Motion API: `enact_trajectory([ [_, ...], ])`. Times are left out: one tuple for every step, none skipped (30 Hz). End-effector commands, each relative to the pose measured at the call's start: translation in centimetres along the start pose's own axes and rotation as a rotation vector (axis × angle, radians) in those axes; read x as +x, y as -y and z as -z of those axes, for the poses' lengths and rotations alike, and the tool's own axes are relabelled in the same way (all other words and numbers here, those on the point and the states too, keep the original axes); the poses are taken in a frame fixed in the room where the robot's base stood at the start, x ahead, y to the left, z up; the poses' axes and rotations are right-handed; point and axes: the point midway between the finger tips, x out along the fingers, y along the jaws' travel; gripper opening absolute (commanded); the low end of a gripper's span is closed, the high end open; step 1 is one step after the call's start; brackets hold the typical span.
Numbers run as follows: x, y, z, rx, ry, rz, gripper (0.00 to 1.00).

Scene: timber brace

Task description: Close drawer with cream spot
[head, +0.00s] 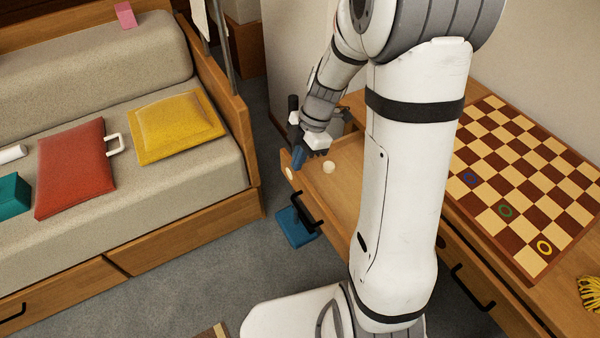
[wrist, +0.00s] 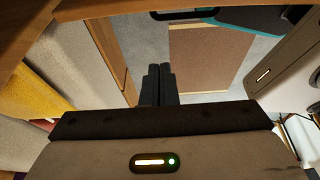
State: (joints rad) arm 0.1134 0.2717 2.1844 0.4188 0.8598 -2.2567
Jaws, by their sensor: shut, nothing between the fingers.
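The wooden drawer (head: 345,165) under the chessboard table is pulled open. Its front panel has a black bar handle (head: 307,211) and a cream spot (head: 289,173). My gripper (head: 298,160) is at the far end of the drawer front, just above the cream spot. I cannot tell whether it touches the panel. In the wrist view the fingers (wrist: 158,78) are shut together with nothing between them. A small cream round thing (head: 329,167) lies inside the drawer. My arm hides part of the drawer.
A second black handle (head: 472,287) is on the table front at right. The chessboard (head: 525,180) lies on the tabletop. A blue object (head: 296,228) is on the floor below the open drawer. The sofa (head: 190,180) stands at left, with grey floor between.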

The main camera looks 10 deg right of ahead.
Motion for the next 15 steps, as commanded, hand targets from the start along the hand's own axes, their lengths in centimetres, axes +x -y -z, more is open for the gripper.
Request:
enact_trajectory([
  [0.7,0.1,0.0,0.0,-0.001,0.003,0.0],
  [1.1,0.1,0.0,0.001,-0.001,0.003,0.0],
  [1.8,0.1,0.0,0.0,-0.001,0.004,0.0],
  [2.4,0.1,0.0,0.0,0.0,0.005,0.0],
  [3.0,0.1,0.0,0.0,0.0,0.004,0.0],
  [3.9,0.1,0.0,0.001,-0.002,0.006,0.0],
  [4.6,0.1,0.0,0.001,-0.001,0.006,0.0],
  [5.3,0.2,0.0,0.001,-0.001,0.006,0.0],
  [6.2,0.1,0.0,0.001,-0.001,0.006,0.0],
  [6.8,0.1,0.0,0.001,-0.001,0.006,0.0],
  [7.5,0.1,0.0,0.001,0.0,0.005,0.0],
  [8.3,0.2,0.0,0.002,-0.001,0.006,0.0],
  [8.9,0.1,0.0,0.002,-0.001,0.005,0.0],
  [9.5,0.2,0.0,0.001,0.0,0.006,0.0],
  [9.8,0.1,-0.2,0.003,0.001,0.003,0.0],
])
